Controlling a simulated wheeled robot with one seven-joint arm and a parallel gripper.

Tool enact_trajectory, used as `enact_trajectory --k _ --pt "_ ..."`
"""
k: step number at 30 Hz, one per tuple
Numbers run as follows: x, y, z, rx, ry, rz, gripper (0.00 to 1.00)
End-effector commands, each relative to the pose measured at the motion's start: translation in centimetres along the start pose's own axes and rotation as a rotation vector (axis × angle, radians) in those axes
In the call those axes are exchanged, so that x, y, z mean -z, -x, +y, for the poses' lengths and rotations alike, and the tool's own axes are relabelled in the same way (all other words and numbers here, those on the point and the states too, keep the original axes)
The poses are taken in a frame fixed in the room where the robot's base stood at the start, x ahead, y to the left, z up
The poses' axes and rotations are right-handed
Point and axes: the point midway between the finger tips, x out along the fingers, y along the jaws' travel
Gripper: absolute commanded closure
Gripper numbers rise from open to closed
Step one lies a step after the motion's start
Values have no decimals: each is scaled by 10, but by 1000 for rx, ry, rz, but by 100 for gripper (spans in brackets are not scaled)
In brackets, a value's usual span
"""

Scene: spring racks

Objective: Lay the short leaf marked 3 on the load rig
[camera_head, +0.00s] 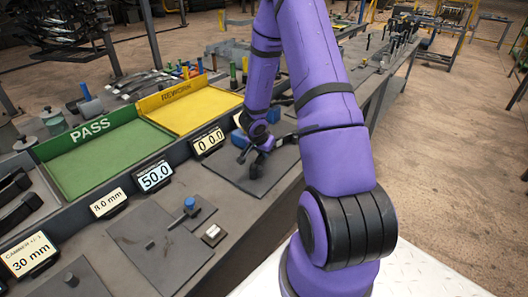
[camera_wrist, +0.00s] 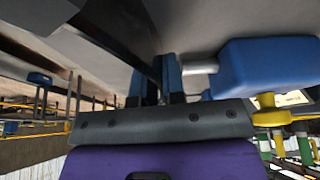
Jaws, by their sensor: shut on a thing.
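My gripper (camera_head: 249,160) is low over the bench beside the display reading 0 0.0. In the wrist view my gripper (camera_wrist: 158,76) is shut on a dark, flat strip (camera_wrist: 128,30), which looks like a leaf. No number shows on it, so I cannot tell whether it is the short leaf marked 3. A blue block (camera_wrist: 262,68) with a metal pin and yellow parts stands close to the right of the fingers, apparently part of the load rig. A blue part also shows behind my wrist in the head view (camera_head: 239,119). Whether the strip touches the rig is hidden.
A green PASS tray (camera_head: 105,158) and a yellow REWORK tray (camera_head: 190,112) lie at the bench's back edge. Displays reading 50.0 (camera_head: 155,176) and 30 mm (camera_head: 30,254) stand at left. A plate with a blue-knobbed gauge (camera_head: 190,206) lies nearer. Floor is open at right.

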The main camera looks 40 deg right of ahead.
Motion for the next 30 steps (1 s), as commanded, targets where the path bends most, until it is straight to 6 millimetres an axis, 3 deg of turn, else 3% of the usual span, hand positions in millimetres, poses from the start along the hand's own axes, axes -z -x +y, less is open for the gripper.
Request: enact_trajectory --k 5,6,9,15,18,19,30 --pt "0 -2 1 -3 -1 1 100" --pt "0 -2 2 -3 -1 1 83" --pt "0 -2 1 -3 -1 0 60" --pt "-1 -2 1 -2 -1 0 60" --pt "-1 -2 1 -2 -1 -2 37" --pt "-1 -2 1 -2 0 -2 35" --pt "2 3 0 -2 -1 1 35"
